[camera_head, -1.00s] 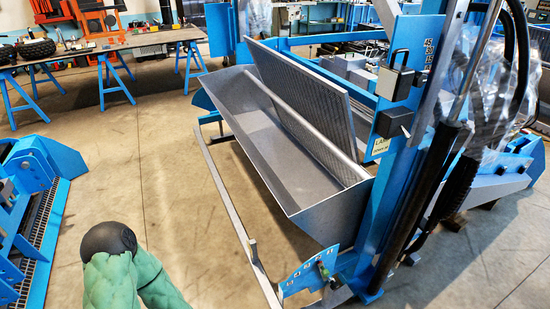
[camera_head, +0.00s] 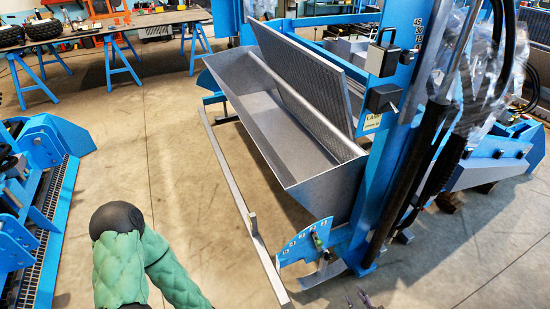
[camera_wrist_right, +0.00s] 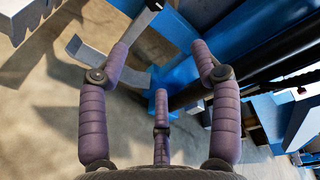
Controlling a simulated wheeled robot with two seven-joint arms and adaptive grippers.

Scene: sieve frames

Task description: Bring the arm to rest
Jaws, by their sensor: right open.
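My right gripper (camera_head: 364,300) shows only as small purple-grey fingertips at the bottom edge of the head view. In the right wrist view its purple padded fingers (camera_wrist_right: 160,66) are spread apart with nothing between them. A green padded arm link of mine (camera_head: 122,265) with a black joint shows at the lower left. My left gripper is not in view.
A blue machine frame (camera_head: 375,165) with a grey metal trough (camera_head: 265,125) stands ahead of the right gripper. A grey rail (camera_head: 232,190) lies along its left side. Blue machinery (camera_head: 50,140) stands at the left, a workbench (camera_head: 120,25) behind. Concrete floor is clear between them.

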